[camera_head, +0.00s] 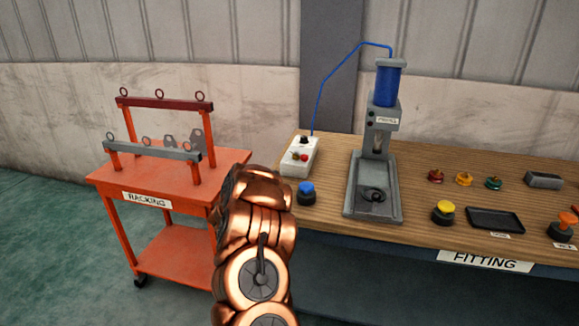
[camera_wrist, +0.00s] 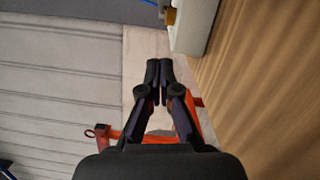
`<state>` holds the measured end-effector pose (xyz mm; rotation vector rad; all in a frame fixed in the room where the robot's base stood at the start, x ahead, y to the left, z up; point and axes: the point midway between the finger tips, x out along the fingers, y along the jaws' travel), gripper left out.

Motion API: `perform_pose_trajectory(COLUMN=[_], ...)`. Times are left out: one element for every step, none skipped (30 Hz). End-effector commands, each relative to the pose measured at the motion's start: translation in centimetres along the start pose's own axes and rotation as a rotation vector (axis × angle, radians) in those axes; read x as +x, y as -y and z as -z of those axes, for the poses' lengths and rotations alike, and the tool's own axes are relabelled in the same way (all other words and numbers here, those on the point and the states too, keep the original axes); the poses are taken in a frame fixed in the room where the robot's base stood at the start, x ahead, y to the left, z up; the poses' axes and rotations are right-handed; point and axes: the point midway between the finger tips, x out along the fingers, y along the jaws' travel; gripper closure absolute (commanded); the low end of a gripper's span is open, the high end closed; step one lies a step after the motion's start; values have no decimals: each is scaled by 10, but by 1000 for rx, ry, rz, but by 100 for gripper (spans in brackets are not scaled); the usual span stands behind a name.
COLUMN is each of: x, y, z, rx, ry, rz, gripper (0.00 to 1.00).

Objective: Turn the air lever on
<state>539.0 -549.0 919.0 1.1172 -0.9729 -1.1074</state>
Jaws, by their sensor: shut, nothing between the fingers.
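A white control box (camera_head: 300,157) with a black knob, small red and pale buttons and a blue hose stands at the left end of the wooden bench. In the wrist view part of this pale box (camera_wrist: 196,27) shows at the top, with a small yellowish fitting (camera_wrist: 169,16) on its side. I cannot tell which part is the air lever. My gripper (camera_wrist: 159,68) is shut and empty, its fingertips together, apart from the box and below it in the picture. In the head view my copper arm hides the gripper.
A grey press (camera_head: 375,150) with a blue cylinder stands on the bench (camera_head: 330,205). A blue button (camera_head: 306,193) sits in front of the box. An orange racking cart (camera_head: 165,255) with lifting beams stands left. Several small fittings and buttons lie to the right.

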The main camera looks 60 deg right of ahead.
Motion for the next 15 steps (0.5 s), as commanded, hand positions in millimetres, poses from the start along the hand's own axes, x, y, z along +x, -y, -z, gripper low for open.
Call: perform_pose_trajectory(x=[3, 4, 7, 9, 12, 15, 19, 22, 27, 31, 34, 38, 41, 44, 49], y=[0, 0, 0, 0, 0, 0, 0, 0, 0, 0, 0, 1, 1, 1, 0], z=[-2, -3, -3, -3, -3, -3, -3, -4, -4, -3, -3, -2, -2, -2, -3], rx=[-5, -6, -6, -6, -5, -6, -6, -6, -7, -6, -6, -7, -7, -7, -7], ry=[8, 9, 10, 9, 9, 9, 10, 10, 11, 10, 9, 7, 6, 6, 7], rz=[-3, -4, -4, -3, -2, -2, -2, -2, -4, -4, -3, -2, -1, -2, -3], gripper=[100, 100, 100, 100, 100, 100, 100, 100, 100, 100, 100, 100, 100, 100, 100])
